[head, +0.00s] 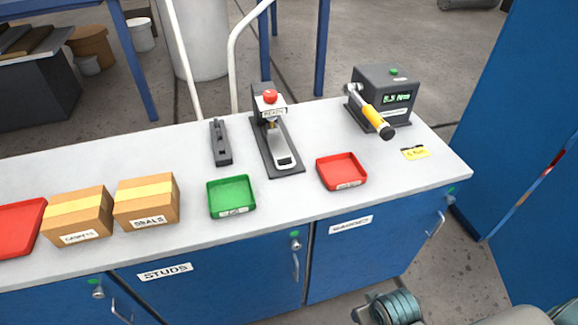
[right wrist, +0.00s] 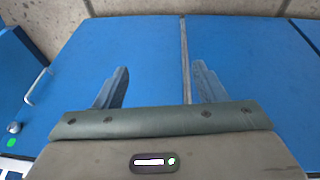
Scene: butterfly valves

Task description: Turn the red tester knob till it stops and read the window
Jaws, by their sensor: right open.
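The tester (head: 277,140) is a dark stand on the bench with a red knob (head: 270,97) on top. Just below the knob is a small pale window or label (head: 271,112), its lettering too small to read surely. My right gripper (head: 396,308) is low in front of the blue cabinets, well below the bench top and far from the knob. In the right wrist view the right gripper (right wrist: 160,75) is open, its two fingers apart with nothing between them. My left gripper is out of view.
A green tray (head: 231,211) and a red tray (head: 342,186) stand near the tester. Two cardboard boxes (head: 146,214) are at left. A dark block (head: 220,143) lies left of the tester.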

